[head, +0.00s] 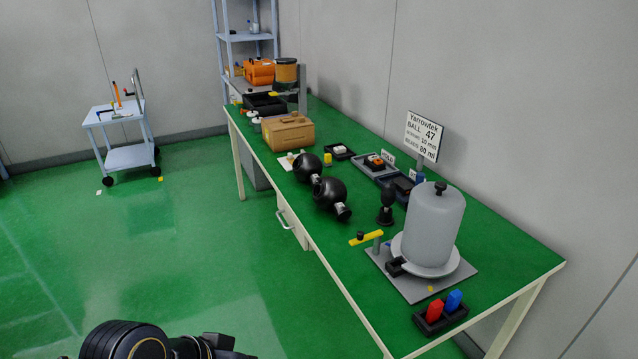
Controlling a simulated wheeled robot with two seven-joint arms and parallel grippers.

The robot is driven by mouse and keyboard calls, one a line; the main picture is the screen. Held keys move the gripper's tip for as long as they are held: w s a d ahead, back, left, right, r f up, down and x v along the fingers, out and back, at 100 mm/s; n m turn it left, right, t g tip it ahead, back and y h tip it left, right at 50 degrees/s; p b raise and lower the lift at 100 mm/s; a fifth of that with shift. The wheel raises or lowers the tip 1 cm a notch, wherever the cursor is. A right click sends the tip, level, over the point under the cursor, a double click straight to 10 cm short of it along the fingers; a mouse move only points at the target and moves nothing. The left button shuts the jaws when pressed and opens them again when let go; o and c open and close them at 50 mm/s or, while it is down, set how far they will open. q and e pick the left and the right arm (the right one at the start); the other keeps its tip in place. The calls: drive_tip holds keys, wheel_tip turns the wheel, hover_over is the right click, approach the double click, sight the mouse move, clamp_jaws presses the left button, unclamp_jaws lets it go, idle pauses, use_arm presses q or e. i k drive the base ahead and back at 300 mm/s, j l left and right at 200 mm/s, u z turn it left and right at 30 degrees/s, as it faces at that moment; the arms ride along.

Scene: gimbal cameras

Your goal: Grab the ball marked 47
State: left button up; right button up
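A white sign (424,137) at the back edge of the green table reads "Yarrowtek BALL 47", with smaller lines about screws and beads. Two dark round balls with short necks lie mid-table: a nearer one (329,193) and a farther one (307,167). I cannot read a number on either. A grey lidded cylinder (434,225) stands on a round base in front of the sign. Black links of my own arm show at the bottom left, away from the table. No gripper fingers are visible there, and my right gripper is out of the picture.
The green table (520,262) runs along the wall. A tray with a red and a blue item (441,312) sits at its near end. The left floor is largely clear.

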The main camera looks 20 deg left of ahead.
sight(307, 167)
drive_tip(key=i+j+z, duration=0.15)
drive_tip(key=i+j, duration=0.2)
drive_tip(key=j, duration=0.2)
drive_tip(key=i+j+z, duration=0.1)
drive_tip(key=i+j, duration=0.2)
drive_tip(key=j, duration=0.3)
drive_tip(key=i+j+z, duration=0.15)
drive_tip(key=j, duration=0.45)
drive_tip(key=i+j+z, duration=0.1)
drive_tip(key=i+j, duration=0.25)
drive_tip(key=j, duration=0.3)
drive_tip(key=i+j+z, duration=0.15)
drive_tip(key=j, duration=0.5)
drive_tip(key=i+j+z, duration=0.15)
drive_tip(key=i+j, duration=0.15)
drive_tip(key=j, duration=0.4)
drive_tip(key=i+j+z, duration=0.1)
drive_tip(key=j, duration=0.6)
drive_tip(key=i+j+z, duration=0.15)
drive_tip(key=j, duration=0.55)
